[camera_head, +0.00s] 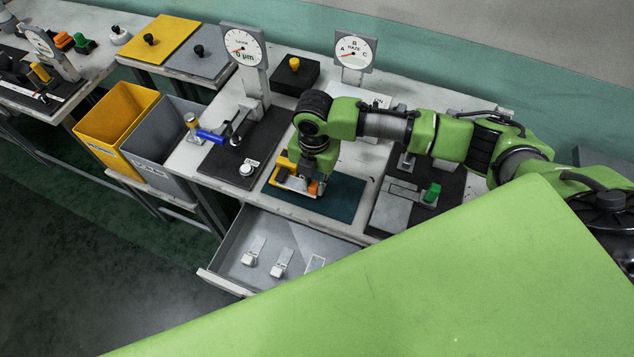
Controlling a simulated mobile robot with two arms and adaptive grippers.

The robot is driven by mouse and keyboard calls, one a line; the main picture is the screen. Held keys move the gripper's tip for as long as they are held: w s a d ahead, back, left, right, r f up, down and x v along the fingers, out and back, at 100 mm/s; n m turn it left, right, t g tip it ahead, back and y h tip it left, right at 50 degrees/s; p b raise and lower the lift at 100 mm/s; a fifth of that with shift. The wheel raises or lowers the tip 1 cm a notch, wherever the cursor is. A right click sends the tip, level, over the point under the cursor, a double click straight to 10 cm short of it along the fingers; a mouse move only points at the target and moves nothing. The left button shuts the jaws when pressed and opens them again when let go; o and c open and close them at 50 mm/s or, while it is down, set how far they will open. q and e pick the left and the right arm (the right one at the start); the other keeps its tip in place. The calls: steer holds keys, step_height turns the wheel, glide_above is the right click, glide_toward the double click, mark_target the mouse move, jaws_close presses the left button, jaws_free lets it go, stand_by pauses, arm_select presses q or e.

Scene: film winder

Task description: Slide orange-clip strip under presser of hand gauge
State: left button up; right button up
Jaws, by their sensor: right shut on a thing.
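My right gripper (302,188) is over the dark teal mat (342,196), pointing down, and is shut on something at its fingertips. An orange piece (313,187), apparently the strip's clip, shows there. The strip itself is mostly hidden by the fingers. A dial gauge marked µm (241,47) stands left of the gripper on a dark base plate (262,143). It has a blue lever (211,136) and a white knob (246,168) in front. The presser area near the post is small and hard to make out. The gripper is apart from this gauge. My left gripper is not in view.
An open drawer (232,283) below the bench holds several pale strips with clips. Yellow (118,117) and grey (157,174) bins stand at the left. A haze dial (356,51) stands behind my right arm. A device with a green knob (432,192) is to the right.

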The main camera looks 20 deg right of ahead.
mark_target(295, 183)
steer(key=shift+p, duration=0.4)
stand_by(0.4)
steer(key=shift+w+a, duration=0.9)
stand_by(0.7)
stand_by(0.8)
steer(key=shift+w+a+b, duration=0.4)
steer(key=shift+w+a, duration=0.6)
steer(key=shift+w, duration=0.05)
stand_by(0.8)
steer(key=shift+p, duration=0.3)
stand_by(0.4)
steer(key=o, duration=1)
steer(key=shift+r, duration=0.1)
